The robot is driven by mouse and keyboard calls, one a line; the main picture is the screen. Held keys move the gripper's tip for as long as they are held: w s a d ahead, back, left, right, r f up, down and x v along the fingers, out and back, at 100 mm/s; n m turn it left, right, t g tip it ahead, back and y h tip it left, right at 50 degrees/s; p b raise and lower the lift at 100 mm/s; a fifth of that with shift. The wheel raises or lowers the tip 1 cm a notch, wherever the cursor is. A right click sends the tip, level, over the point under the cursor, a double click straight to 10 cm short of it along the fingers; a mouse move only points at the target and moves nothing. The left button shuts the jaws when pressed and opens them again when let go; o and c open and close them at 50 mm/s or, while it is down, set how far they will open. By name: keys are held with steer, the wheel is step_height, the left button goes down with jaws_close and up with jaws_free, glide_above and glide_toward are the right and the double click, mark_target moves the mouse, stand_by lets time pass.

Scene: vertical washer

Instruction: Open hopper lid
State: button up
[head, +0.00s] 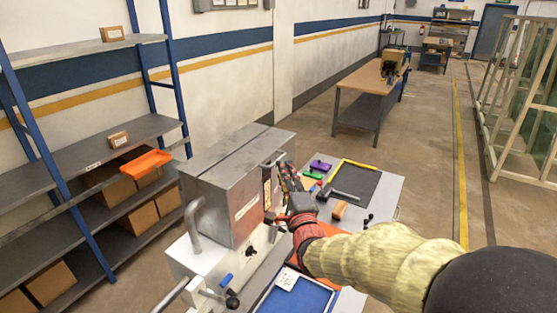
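The vertical washer stands at the centre left, a white machine body (200,258) with a grey metal hopper box (222,205) on top. The flat grey lid (215,152) of the box lies level and looks closed. A small handle shows at the box's upper right edge (274,158). My arm reaches in from the lower right. My gripper (283,187) is at the right side of the box, close to the handle and the front panel. Its fingers are small and dark against the machine, so I cannot tell their opening or whether they touch anything.
A curved pipe (194,222) rises at the washer's left. Shelves (88,145) stand at the left. Open floor (425,135) lies beyond.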

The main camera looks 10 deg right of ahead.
mark_target(260, 155)
steer(key=shift+w+r, duration=0.25)
steer(key=shift+w, duration=1.55)
steer(key=shift+w+r, duration=0.2)
steer(key=shift+w, duration=1.55)
steer(key=shift+c, duration=0.3)
jaws_close()
